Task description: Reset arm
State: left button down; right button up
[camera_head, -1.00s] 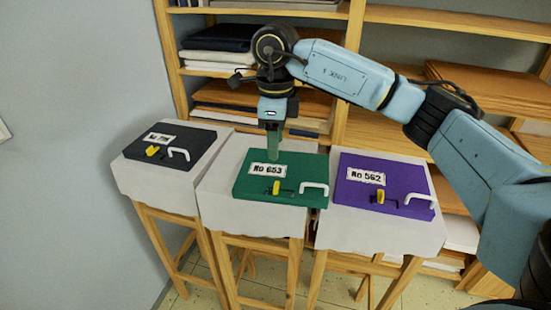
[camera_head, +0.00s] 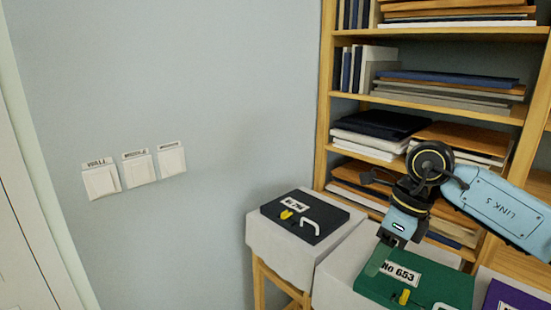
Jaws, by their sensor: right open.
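My right gripper (camera_head: 376,262) hangs from the arm that comes in from the right. Its fingers point down over the far left part of the green case (camera_head: 448,284) marked No 653. I cannot tell whether the fingertips touch the case. The gripper is open, and I see nothing held in it. My left gripper is not in view.
A black case (camera_head: 282,208) lies on a cloth-covered stool (camera_head: 268,238) to the left. A purple case (camera_head: 510,300) is cut off at the lower right. A wooden shelf (camera_head: 430,105) stands behind. Three switches (camera_head: 138,170) are on the wall.

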jog(key=s+a+y, duration=0.3)
jog(key=a+y, duration=0.3)
jog(key=a, duration=0.6)
jog(key=s+a+r+m+t+y, duration=0.2)
jog(key=a+r+m+t+y, duration=0.4)
jog(key=a+r+m+y, duration=0.45)
jog(key=w+d+f+m+t+h, duration=0.25)
jog(key=d+m+t+h, duration=0.35)
jog(key=m, duration=0.4)
jog(key=w+d+f+m+t+h, duration=0.25)
jog(key=d+m+t+h, duration=0.3)
jog(key=m+t, duration=0.35)
jog(key=s+d+f+m+g+h, duration=0.25)
jog(key=d+f+m+h, duration=0.2)
jog(key=f, duration=0.25)
jog(key=s+d+f+m+g+h, duration=0.2)
jog(key=d+f+m+g+h, duration=0.15)
jog(key=f+m, duration=0.3)
jog(key=s+d+f+m+g, duration=0.2)
jog(key=s+f+g, duration=0.5)
jog(key=s, duration=0.4)
jog(key=s+d+f+m+g, duration=0.15)
jog(key=s+f+g, duration=0.35)
jog(key=s+f, duration=0.55)
notch_tip(320, 180, down, 22)
jog(key=s+g, duration=0.1)
jog(key=s+d+f+g, duration=0.1)
jog(key=s+d+f, duration=0.2)
jog(key=s+f, duration=1.3)
jog(key=shift+s, duration=0.5)
